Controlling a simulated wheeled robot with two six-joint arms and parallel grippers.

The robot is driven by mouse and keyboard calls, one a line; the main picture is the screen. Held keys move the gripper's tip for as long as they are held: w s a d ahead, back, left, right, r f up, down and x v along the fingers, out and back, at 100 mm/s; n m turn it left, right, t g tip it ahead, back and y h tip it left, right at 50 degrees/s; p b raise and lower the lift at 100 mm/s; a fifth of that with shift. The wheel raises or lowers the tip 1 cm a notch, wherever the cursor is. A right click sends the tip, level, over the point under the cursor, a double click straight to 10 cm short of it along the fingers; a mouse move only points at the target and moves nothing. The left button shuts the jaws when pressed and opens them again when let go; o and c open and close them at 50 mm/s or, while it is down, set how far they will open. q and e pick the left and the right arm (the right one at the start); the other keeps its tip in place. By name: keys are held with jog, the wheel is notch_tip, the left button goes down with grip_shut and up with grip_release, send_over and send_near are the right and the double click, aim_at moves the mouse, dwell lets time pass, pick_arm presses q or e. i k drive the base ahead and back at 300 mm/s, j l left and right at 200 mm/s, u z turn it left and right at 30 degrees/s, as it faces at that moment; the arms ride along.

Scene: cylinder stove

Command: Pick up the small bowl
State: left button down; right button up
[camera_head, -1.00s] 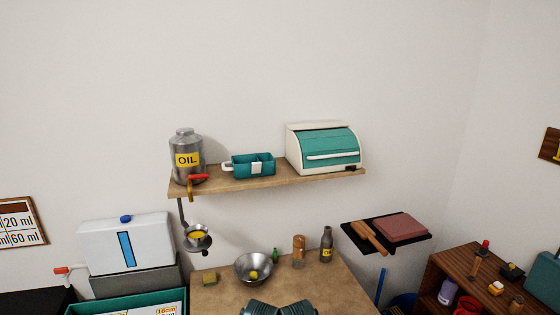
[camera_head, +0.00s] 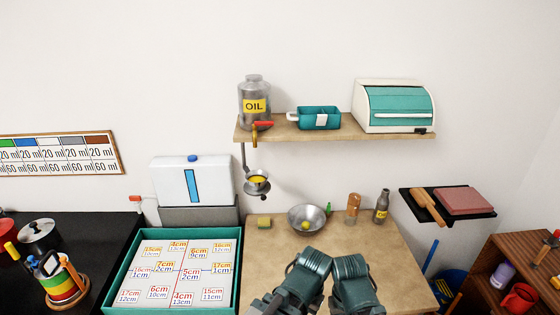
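A metal bowl (camera_head: 308,218) stands upright on the wooden counter (camera_head: 290,262), with a small yellow thing (camera_head: 305,226) inside. A smaller metal dish (camera_head: 257,185) with yellow contents sits on a bracket under the oil can's red tap. I cannot tell which of the two is the small bowl. Two dark teal parts of my arms show at the bottom middle, over the counter's front half and nearer than the metal bowl.
A wooden shelf (camera_head: 330,134) above carries the oil can (camera_head: 254,105), a teal container (camera_head: 320,118) and a bread box (camera_head: 394,107). A sponge (camera_head: 264,222), a brown shaker (camera_head: 353,208) and a grey bottle (camera_head: 381,207) stand near the bowl. A teal tray (camera_head: 130,257) lies left.

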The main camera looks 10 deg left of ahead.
aim_at(257, 180)
jog(key=i+j+u, duration=0.15)
jog(key=u, duration=0.2)
jog(key=i+u, duration=0.7)
